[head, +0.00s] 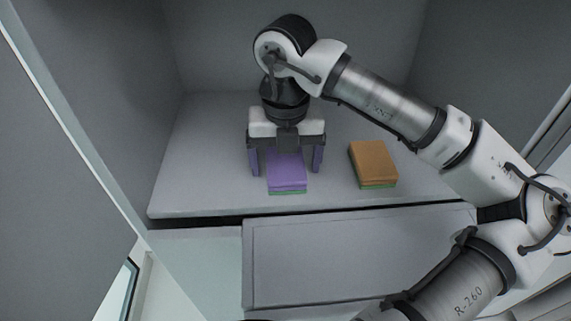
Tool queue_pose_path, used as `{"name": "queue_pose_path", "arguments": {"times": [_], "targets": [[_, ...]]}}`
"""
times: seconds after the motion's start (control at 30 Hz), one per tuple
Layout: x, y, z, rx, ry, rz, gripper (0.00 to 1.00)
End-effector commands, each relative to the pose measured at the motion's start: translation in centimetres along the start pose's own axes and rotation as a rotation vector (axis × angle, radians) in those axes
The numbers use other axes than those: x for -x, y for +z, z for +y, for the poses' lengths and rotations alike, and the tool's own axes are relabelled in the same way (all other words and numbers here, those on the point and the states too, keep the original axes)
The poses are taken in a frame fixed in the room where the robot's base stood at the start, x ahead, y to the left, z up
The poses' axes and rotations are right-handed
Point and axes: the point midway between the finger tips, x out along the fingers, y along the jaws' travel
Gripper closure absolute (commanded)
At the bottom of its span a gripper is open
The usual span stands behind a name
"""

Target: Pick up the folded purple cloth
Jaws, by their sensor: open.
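The folded purple cloth (287,176) lies on the shelf near its front edge, with a green layer showing beneath it. My gripper (287,172) points down over the cloth with its fingers spread, one to the left and one to the right of it. Gaps show between the cloth and both fingers. The palm hides the back part of the cloth. I cannot tell how far the fingertips are above the shelf.
An orange-brown folded cloth (373,163) with a green layer beneath lies to the right. The shelf (205,180) sits inside a grey cabinet with side walls and a back wall. A closed panel (350,258) is below the shelf edge. The left part of the shelf is bare.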

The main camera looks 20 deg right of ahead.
Motion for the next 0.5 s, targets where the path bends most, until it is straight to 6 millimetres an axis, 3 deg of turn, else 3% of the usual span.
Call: {"name": "queue_pose_path", "arguments": {"times": [0.03, 0.4, 0.5], "targets": [[0.01, 0.00, 0.00, 0.000, 0.000, 0.000, 0.14], [0.05, 0.01, 0.00, 0.000, 0.000, 0.000, 0.61], [0.05, 0.01, 0.00, 0.000, 0.000, 0.000, 0.61]]}}
